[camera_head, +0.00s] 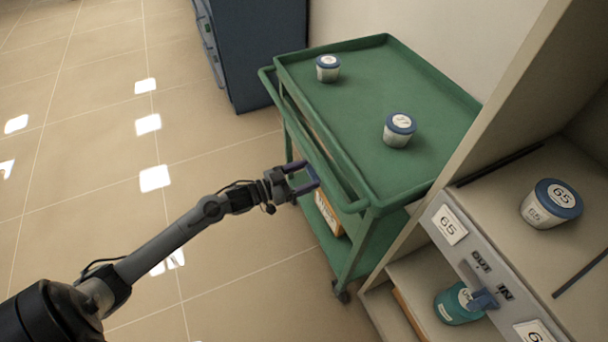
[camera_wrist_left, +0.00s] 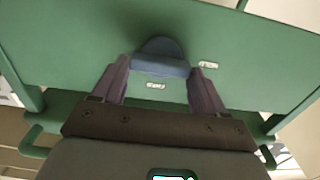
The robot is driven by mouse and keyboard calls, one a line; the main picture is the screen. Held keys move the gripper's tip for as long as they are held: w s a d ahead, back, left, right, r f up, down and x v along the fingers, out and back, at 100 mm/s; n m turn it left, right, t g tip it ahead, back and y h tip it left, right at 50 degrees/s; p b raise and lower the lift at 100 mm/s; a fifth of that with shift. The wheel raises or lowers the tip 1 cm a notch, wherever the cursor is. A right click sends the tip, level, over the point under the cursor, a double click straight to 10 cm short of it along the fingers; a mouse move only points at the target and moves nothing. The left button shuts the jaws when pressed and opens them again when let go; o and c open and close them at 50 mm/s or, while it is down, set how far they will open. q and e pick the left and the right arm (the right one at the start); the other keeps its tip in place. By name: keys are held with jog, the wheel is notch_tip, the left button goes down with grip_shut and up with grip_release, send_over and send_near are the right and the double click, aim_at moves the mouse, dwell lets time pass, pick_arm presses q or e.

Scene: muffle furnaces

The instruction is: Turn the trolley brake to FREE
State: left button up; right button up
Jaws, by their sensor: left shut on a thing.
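The green trolley (camera_head: 345,125) stands against the wall. In the left wrist view its green panel (camera_wrist_left: 70,60) carries the blue brake lever (camera_wrist_left: 160,66), with two small white labels (camera_wrist_left: 207,65) near it, too small to read. My left gripper (camera_head: 308,178) is at the trolley's near side, below the tray's rim. In the wrist view its two purple fingers lie on either side of the lever, shut on it. In the head view the lever is hidden by the gripper. My right gripper is not in view.
Two white tubs with blue lids (camera_head: 328,68) (camera_head: 397,135) stand on the trolley's top. A dark blue cabinet (camera_head: 255,50) is behind it. The tiled floor at left is clear.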

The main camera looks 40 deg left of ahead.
pick_arm(q)
jog(key=m+p, duration=0.5)
jog(key=m, duration=0.2)
jog(key=shift+d+m+p, duration=0.15)
jog(key=shift+m+p, duration=0.15)
jog(key=m+p, duration=0.2)
jog(key=m, duration=0.3)
jog(key=shift+s+f, duration=0.1)
jog(key=m+p, duration=0.1)
jog(key=m, duration=0.4)
jog(key=shift+f, duration=0.15)
jog(key=shift+d, duration=0.1)
jog(key=o, duration=1.1)
jog(key=shift+c, duration=0.2)
jog(key=shift+s, duration=0.15)
